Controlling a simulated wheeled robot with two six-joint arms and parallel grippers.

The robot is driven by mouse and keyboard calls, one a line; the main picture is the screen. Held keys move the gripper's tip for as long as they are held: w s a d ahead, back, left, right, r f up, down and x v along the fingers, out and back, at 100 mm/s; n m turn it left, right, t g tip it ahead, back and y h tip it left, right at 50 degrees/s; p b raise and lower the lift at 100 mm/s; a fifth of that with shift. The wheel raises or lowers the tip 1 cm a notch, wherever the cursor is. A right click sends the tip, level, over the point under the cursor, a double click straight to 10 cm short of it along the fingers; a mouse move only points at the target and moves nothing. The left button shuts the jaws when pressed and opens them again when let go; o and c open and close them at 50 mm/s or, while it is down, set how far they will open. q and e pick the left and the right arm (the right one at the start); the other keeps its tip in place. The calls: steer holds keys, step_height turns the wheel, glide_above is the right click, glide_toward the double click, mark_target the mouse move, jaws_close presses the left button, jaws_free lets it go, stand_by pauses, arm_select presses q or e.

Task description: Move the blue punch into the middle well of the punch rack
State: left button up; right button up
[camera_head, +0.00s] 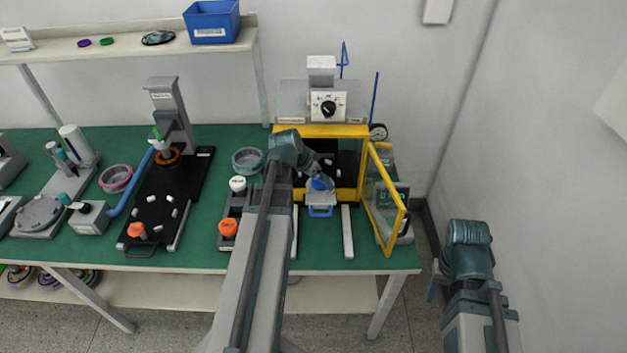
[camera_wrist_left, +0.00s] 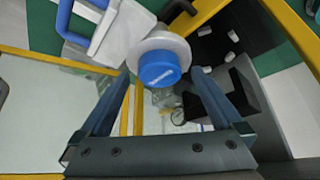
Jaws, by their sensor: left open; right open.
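The blue punch (camera_head: 320,183) stands at the front of the yellow-framed press, above a blue-handled slide (camera_head: 320,208). In the left wrist view, its blue cap (camera_wrist_left: 158,67) and pale round flange lie between my left gripper's fingers (camera_wrist_left: 162,90). The fingers are open, with gaps on both sides of the cap. In the head view, my left wrist hides most of that gripper. The punch rack (camera_head: 231,212) stands left of my left arm, with a white-topped punch (camera_head: 237,184) behind and an orange punch (camera_head: 228,228) in front. My right gripper (camera_head: 435,281) is open and empty, right of the table.
The press's yellow door (camera_head: 385,200) stands open on the right. Two pale rails (camera_head: 347,232) lie in front of the press. A black fixture (camera_head: 160,205) with an orange knob stands left of the rack. Green table is bare between them.

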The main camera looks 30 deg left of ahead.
arm_select(q)
steer(key=shift+w+f, duration=0.2)
steer(key=shift+f, duration=0.2)
jaws_close()
steer(key=c, duration=0.5)
jaws_free()
steer(key=shift+c, duration=0.2)
steer(key=c, duration=0.9)
steer(key=shift+o, duration=0.2)
steer(key=shift+r+p, duration=4.1)
steer(key=shift+r, duration=0.2)
